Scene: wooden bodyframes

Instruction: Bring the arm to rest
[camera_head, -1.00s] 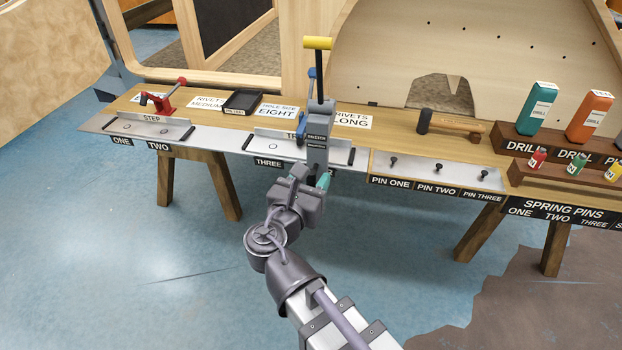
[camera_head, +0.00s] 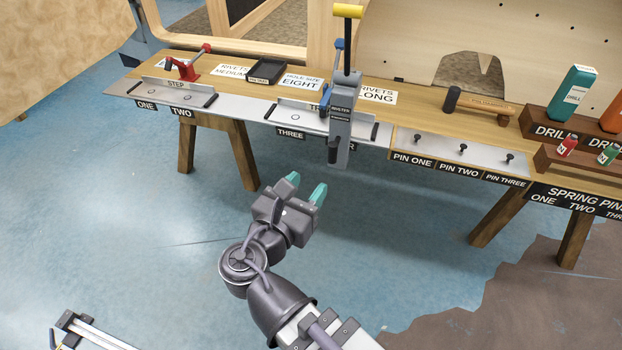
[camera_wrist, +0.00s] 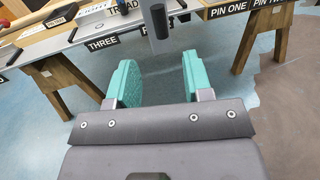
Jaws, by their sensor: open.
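My gripper (camera_head: 306,188) has two teal fingertips spread apart with nothing between them. It is in front of the bench, over the blue floor, clear of the bench edge. In the wrist view my gripper (camera_wrist: 158,80) also shows open and empty.
The wooden bench (camera_head: 420,98) runs across the view on trestle legs (camera_head: 235,155). The floor (camera_head: 130,200) in front is free.

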